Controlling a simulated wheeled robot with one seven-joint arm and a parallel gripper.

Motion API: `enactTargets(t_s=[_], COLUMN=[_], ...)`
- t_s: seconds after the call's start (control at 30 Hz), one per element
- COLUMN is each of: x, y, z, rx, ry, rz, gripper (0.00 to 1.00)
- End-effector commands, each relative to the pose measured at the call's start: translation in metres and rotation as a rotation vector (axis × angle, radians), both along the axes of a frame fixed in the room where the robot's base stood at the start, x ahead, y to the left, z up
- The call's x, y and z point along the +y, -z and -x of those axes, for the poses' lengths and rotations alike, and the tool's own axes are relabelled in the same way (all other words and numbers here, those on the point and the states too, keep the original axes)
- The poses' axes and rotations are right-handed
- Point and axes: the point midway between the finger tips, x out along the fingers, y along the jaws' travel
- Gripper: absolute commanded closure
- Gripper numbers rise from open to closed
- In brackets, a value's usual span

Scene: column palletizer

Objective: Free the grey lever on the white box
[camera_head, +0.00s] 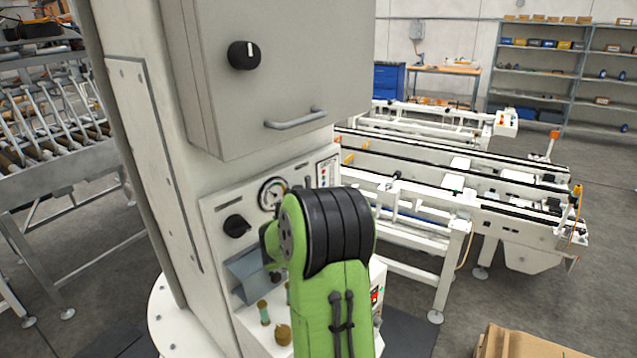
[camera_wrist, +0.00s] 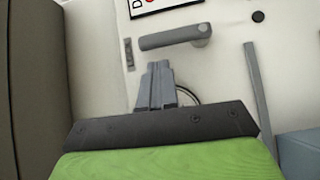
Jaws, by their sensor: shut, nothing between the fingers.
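The grey lever (camera_wrist: 172,38) shows in the wrist view on the pale face of the white box (camera_wrist: 228,65). It lies nearly level, with its round pivot end at the right. My gripper (camera_wrist: 157,68) is shut and empty, its fingertips just below the lever in the picture. Whether they touch it I cannot tell. In the head view my green arm hides my gripper, and I cannot make out the lever there.
A partly cropped label (camera_wrist: 165,5) sits above the lever, and a grey upright bar (camera_wrist: 259,90) stands to the right. In the head view a cabinet with a grey handle (camera_head: 296,118) overhangs a panel with a gauge (camera_head: 271,193). White conveyors (camera_head: 455,178) stand at the right.

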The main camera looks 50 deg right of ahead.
Motion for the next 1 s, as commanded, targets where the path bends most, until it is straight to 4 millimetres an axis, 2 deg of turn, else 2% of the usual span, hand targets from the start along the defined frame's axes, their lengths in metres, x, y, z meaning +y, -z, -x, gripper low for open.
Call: enactTargets(t_s=[0.13, 1.0], x=[-0.0082, -0.0092], y=[-0.0014, -0.0042], z=[0.0004, -0.0006], rx=[-0.012, -0.023], ry=[-0.007, -0.013], rz=[-0.006, -0.09], gripper=[1.0, 1.0])
